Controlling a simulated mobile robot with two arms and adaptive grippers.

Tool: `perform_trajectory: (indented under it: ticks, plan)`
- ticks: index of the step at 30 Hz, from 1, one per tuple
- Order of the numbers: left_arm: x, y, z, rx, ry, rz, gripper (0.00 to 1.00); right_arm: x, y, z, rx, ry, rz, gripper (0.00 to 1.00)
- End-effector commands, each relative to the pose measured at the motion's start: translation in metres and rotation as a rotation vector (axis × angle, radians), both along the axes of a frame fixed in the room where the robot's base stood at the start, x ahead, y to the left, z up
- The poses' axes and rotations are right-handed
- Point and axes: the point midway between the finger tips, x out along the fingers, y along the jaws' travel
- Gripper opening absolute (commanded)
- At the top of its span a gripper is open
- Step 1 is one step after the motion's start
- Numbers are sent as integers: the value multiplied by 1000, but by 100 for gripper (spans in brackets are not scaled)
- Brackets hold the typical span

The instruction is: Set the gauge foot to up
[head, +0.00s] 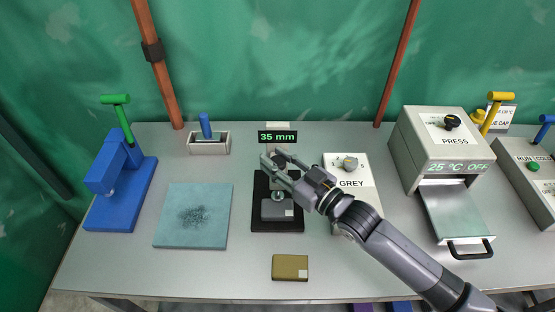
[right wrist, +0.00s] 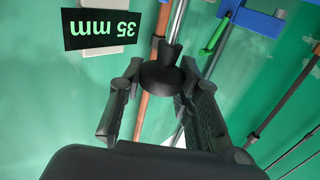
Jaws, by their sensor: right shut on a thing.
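The gauge has a black base (head: 262,226) and a display reading "35 mm" (head: 277,137), which also shows upside down in the right wrist view (right wrist: 98,29). A grey block (head: 277,210) with a pale label sits on the base. The small round gauge foot (head: 277,196) is at the block's top, partly hidden; I cannot tell whether it touches. My right gripper (head: 273,157) reaches in from the right, just below the display. It is shut on a dark round knob (right wrist: 162,75) of the gauge, between its fingers in the right wrist view. My left gripper is not in view.
A teal mat (head: 176,230) and blue lever tool (head: 118,185) are left of the gauge. An olive block (head: 289,266) lies in front. A "GREY" box (head: 359,172) stands close right, partly behind my arm. The press (head: 440,140) with its pulled-out tray (head: 456,212) is farther right.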

Motion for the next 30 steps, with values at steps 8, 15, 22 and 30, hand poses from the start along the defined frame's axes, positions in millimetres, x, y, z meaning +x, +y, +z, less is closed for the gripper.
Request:
perform_trajectory:
  ticks: [8,15,22,30]
  plan:
    - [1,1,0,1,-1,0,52,0,0,1,-1,-1,-1,0]
    - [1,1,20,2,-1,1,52,1,0,24,0,-3,-1,0]
    - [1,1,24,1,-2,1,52,1,0,31,1,-4,-1,0]
    - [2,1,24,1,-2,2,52,1,0,33,4,-8,-1,38]
